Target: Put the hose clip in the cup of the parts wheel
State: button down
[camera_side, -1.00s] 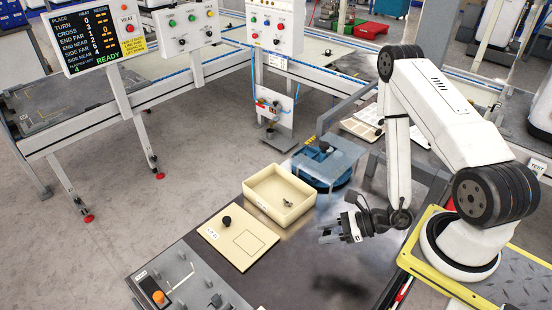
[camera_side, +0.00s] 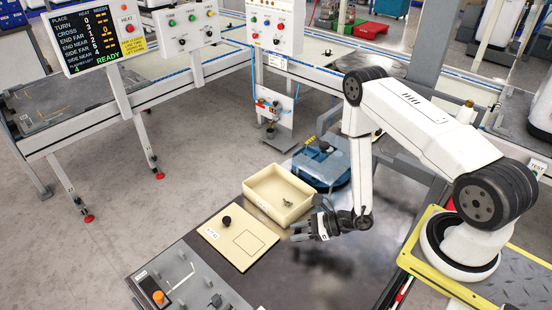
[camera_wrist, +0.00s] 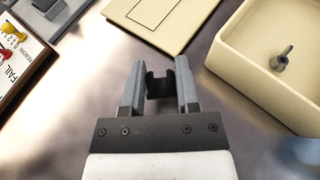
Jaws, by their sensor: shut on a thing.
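My gripper (camera_side: 299,232) is shut on a small dark C-shaped piece, which looks like the hose clip (camera_wrist: 159,86). In the wrist view the clip sits between the two grey fingers (camera_wrist: 160,70). In the side view the gripper is over the dark table, in front of the cream bin, and the clip is too small to make out. The blue round unit (camera_side: 312,174) behind the bin appears to be the parts wheel.
A cream bin (camera_side: 262,207) holds a small grey metal part (camera_side: 288,203). A cream board (camera_side: 215,244) with a black knob (camera_side: 226,221) lies left of the gripper. A grey fixture with an orange button (camera_side: 158,297) is at the front left.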

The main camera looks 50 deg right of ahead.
aim_at(296, 244)
jog(key=shift+f, duration=0.1)
jog(key=shift+w+f, duration=0.25)
jog(key=shift+f, duration=1.45)
jog(key=shift+c, duration=1.4)
grip_release()
